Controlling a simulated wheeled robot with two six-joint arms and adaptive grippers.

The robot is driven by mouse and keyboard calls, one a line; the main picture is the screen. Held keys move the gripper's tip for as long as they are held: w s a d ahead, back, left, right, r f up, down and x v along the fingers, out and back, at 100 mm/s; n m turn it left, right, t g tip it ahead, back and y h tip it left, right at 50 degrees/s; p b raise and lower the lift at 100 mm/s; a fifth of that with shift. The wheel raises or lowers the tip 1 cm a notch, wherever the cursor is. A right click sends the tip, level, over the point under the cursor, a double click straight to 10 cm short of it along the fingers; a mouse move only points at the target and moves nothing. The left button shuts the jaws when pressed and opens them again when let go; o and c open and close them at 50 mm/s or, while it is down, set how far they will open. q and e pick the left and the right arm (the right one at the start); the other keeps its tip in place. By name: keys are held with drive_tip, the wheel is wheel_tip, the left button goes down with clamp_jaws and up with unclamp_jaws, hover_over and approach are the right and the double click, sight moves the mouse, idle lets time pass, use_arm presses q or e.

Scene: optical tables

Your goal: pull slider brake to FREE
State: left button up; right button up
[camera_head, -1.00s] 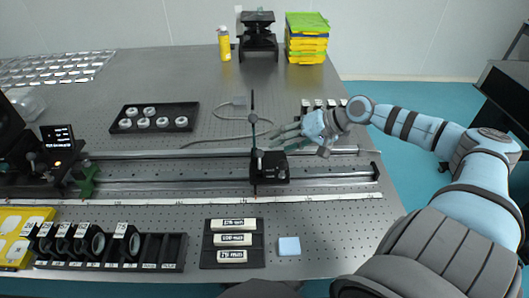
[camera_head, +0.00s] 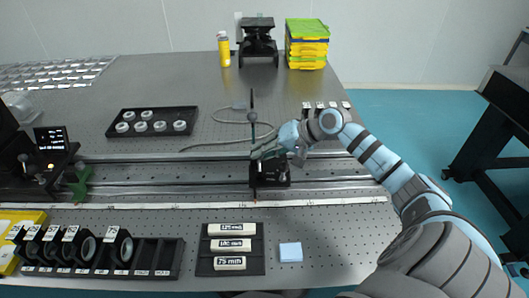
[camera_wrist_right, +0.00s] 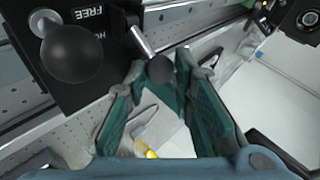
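The slider (camera_head: 270,177) is a black block on the long rail, with a thin upright post on it. In the right wrist view its black top (camera_wrist_right: 45,85) carries the word FREE and a second, partly hidden label. A short metal brake lever (camera_wrist_right: 142,40) with a small black ball knob (camera_wrist_right: 160,70) sticks out beside the labels. My right gripper (camera_head: 266,150) is at the slider; in the wrist view its teal fingers (camera_wrist_right: 160,75) are apart, with the small knob between their tips. I cannot tell whether they touch it. My left gripper is out of view.
A larger black ball knob (camera_wrist_right: 72,52) stands close by the lever. A thin post (camera_head: 253,115) rises beside my right gripper. A black tray (camera_head: 152,121) of white-topped parts and a lens rack (camera_head: 150,255) lie on the table.

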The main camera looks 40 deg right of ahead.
clamp_jaws()
